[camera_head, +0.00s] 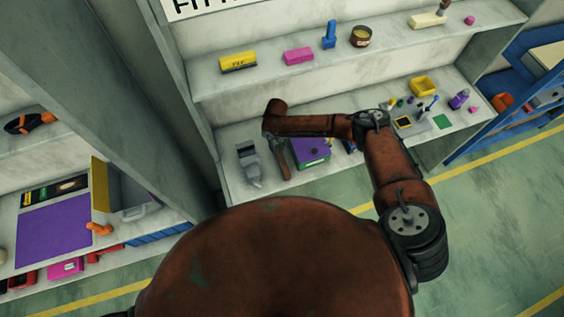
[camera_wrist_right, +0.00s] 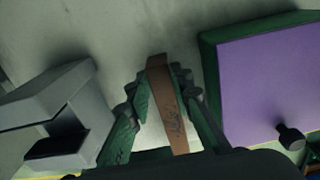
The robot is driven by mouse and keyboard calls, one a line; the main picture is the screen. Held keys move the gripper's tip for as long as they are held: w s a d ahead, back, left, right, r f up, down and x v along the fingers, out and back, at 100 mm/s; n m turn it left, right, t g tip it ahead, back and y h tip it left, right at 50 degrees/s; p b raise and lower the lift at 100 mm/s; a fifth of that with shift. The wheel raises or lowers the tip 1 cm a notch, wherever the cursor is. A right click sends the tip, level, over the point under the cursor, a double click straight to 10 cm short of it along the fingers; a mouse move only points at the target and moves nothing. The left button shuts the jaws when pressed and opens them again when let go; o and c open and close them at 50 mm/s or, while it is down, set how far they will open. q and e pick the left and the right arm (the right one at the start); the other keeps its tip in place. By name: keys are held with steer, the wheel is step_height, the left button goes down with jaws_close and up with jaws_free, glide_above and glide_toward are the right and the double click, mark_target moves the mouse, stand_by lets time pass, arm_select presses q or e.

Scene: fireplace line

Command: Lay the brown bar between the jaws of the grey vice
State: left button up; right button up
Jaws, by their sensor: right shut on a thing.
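The grey vice (camera_head: 249,163) stands on the lower shelf at the left end, and in the right wrist view (camera_wrist_right: 60,115) it is at the left with its jaw gap visible. My right gripper (camera_wrist_right: 160,88) is shut on the brown bar (camera_wrist_right: 168,110), with a green finger on either side. The bar is to the right of the vice and apart from it. In the head view the bar (camera_head: 282,158) hangs beside the vice, and my right wrist partly hides the gripper. My left gripper is not in view.
A green box with a purple top (camera_head: 312,150) stands just right of the bar; it has a black knob (camera_wrist_right: 290,136) in the wrist view. A yellow bin (camera_head: 424,86) and small items lie farther right. An upper shelf (camera_head: 270,85) runs above, and a side panel (camera_head: 190,100) stands left.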

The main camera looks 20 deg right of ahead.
jaws_close()
steer(key=shift+r, duration=0.15)
steer(key=shift+r+p, duration=0.5)
steer(key=shift+r, duration=0.1)
steer(key=shift+r+p, duration=2.55)
steer(key=shift+r, duration=0.8)
steer(key=shift+f, duration=0.1)
